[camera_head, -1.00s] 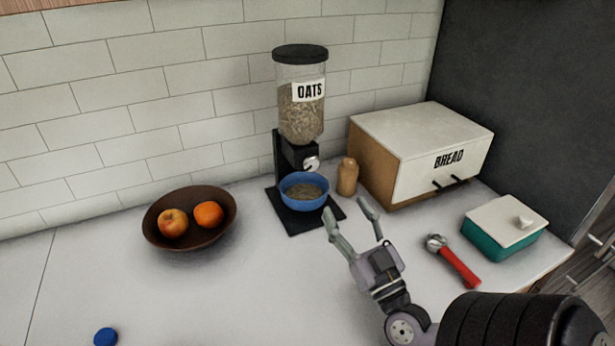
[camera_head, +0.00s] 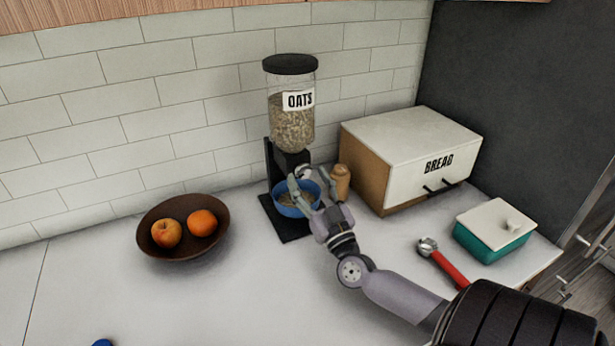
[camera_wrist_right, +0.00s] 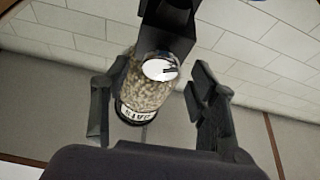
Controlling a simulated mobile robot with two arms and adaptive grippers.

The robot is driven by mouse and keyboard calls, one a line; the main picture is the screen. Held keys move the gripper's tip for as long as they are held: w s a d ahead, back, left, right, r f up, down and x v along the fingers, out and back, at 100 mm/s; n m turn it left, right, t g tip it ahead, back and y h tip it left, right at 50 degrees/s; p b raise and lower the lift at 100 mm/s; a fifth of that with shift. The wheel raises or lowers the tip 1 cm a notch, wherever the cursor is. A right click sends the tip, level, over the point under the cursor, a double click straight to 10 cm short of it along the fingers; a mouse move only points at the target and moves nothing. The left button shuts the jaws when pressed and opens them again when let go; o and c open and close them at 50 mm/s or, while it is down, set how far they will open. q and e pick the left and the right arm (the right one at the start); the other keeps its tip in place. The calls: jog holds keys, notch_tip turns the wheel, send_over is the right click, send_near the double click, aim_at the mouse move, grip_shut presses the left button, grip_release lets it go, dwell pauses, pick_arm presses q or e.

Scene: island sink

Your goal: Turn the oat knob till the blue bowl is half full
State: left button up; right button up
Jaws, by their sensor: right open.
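The oat dispenser (camera_head: 291,132) stands at the wall, its clear hopper holding oats behind an OATS label. Its silver knob (camera_head: 303,171) is partly hidden by my right gripper (camera_head: 309,178). The blue bowl (camera_head: 284,208) sits on the dispenser's black base below the spout, with oats in it; the gripper covers part of it, so the level is hard to judge. My right gripper is open in front of the knob. In the right wrist view, upside down, the knob (camera_wrist_right: 161,69) appears between the open fingers (camera_wrist_right: 158,80); contact cannot be told. My left gripper is not in view.
A wooden shaker (camera_head: 341,181) stands close right of the gripper, beside the bread box (camera_head: 388,178). A red-handled tool (camera_head: 450,269) and a teal lidded dish (camera_head: 487,243) lie farther right. A brown fruit bowl (camera_head: 160,252) stands left.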

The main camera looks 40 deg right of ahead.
jog(key=shift+w+d+r, duration=0.1)
jog(key=shift+w+r, duration=0.15)
jog(key=shift+w, duration=0.25)
jog(key=shift+c, duration=0.5)
jog(key=c, duration=1.1)
